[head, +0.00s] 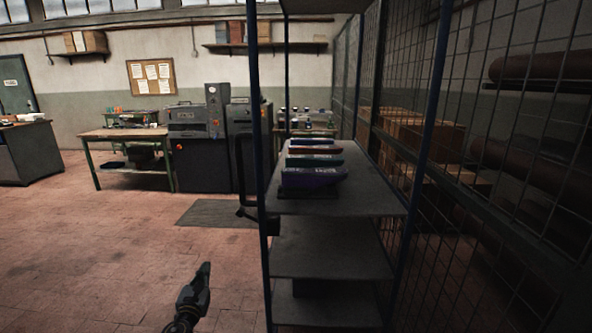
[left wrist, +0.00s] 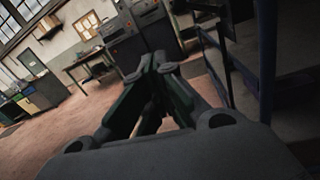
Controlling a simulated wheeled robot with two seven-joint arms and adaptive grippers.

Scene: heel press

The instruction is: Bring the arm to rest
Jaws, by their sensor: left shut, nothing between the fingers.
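My left gripper (head: 203,277) shows at the bottom of the head view, over the open floor to the left of the shelf rack. It points up and away, shut and empty. In the left wrist view its two fingers (left wrist: 155,68) meet at the tips, with nothing between them. My right gripper is in neither view.
A metal shelf rack (head: 330,262) with blue posts stands close on the right, holding several coloured items (head: 313,177). A wire mesh partition (head: 490,150) is beyond it. Machines (head: 199,150) and a workbench (head: 125,135) stand at the back. The tiled floor (head: 100,260) at left is clear.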

